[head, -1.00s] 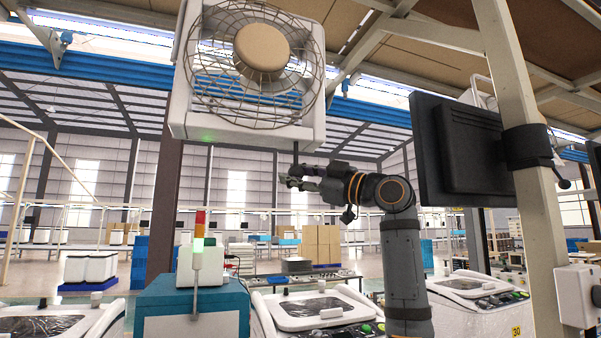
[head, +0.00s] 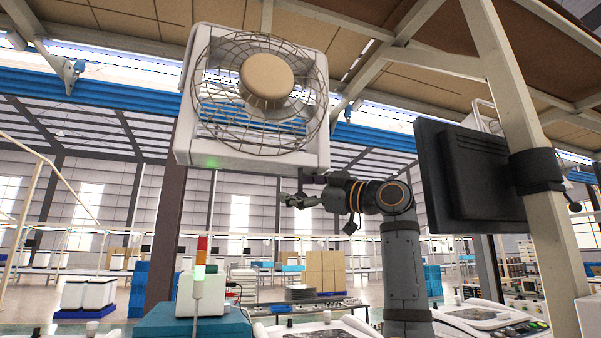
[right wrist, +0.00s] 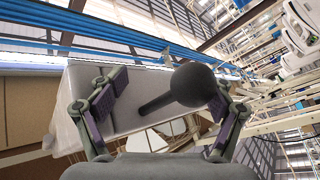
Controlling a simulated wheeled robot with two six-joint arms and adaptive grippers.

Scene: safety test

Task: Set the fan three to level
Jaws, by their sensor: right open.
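The fan (head: 316,150) is a white square box with a round wire guard and a beige hub, hung high left of centre in the head view. A green light (head: 212,162) glows on its lower left edge. My right gripper (head: 290,200) is just below the fan's lower right edge. In the right wrist view the right gripper (right wrist: 162,104) is open, its fingers spread on both sides of a dark round knob on a rod (right wrist: 193,85). The knob stands out in front of the pale fan casing (right wrist: 150,84). I cannot tell whether a finger touches it. My left gripper is out of view.
A black monitor (head: 468,180) on a slanted beige post (head: 515,130) stands right of my right arm. A signal lamp (head: 201,258) on a white box stands below the fan. White machines line the bottom. Open air surrounds the gripper's left side.

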